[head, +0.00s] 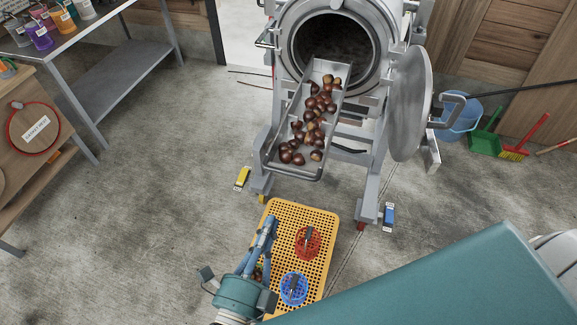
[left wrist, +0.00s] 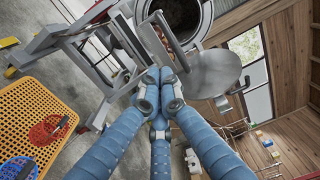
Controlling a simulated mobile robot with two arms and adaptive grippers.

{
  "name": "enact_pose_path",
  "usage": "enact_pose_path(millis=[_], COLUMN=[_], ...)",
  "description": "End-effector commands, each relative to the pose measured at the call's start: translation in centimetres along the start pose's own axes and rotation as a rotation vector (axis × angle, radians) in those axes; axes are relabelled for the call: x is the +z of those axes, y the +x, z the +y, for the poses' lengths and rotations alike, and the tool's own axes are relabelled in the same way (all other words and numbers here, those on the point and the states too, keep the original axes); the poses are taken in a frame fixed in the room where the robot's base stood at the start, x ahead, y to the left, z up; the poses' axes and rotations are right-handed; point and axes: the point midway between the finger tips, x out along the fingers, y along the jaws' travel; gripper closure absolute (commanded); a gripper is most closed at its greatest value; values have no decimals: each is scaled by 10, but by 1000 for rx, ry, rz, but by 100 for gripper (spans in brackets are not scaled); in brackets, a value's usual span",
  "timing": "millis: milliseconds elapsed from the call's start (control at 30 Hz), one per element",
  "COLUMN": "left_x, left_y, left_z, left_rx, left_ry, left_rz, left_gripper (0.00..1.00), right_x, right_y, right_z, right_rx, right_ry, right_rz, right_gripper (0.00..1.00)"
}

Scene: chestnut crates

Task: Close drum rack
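The metal drum (head: 340,45) stands with its round mouth open and its round door (head: 410,105) swung out to the right. The rack (head: 321,68), a long metal tray, slopes out of the mouth toward me, with several chestnuts (head: 308,120) on it. My left gripper (head: 267,222) is in front of the rack, above the yellow crate and apart from the drum. In the left wrist view, its blue fingers (left wrist: 158,82) come together at the tips with nothing visible between them. The door (left wrist: 215,74) is beyond them there. My right gripper is not in view.
The yellow crate (head: 324,213) on the floor holds a red basket (head: 307,242) and a blue basket (head: 293,288). A grey metal table (head: 118,78) stands at left. A blue bucket (head: 462,118) and green dustpan (head: 486,140) are at right.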

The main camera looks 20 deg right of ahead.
Motion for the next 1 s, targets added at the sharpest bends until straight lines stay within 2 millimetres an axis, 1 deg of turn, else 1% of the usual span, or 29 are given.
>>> enact_pose_path(millis=[133, 400, 533, 700, 833, 1000], left_x=[0, 1, 1, 1, 1, 1], left_y=[28, 86, 108, 125, 130, 131], left_z=[-3, -2, -2, 0, 1, 2], left_rx=[-3, 0, 1, 2, 3, 2], left_ry=[-1, -3, -4, -4, -4, -4], left_rz=[-1, -2, -1, -1, -1, -1], left_gripper=[100, 100, 100, 100, 100, 100], right_x=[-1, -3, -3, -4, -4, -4], right_y=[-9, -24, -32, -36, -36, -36], right_z=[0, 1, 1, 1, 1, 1], right_rx=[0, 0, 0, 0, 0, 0], right_ry=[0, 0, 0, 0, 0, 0], right_rz=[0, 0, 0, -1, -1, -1], right_gripper=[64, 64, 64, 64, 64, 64])
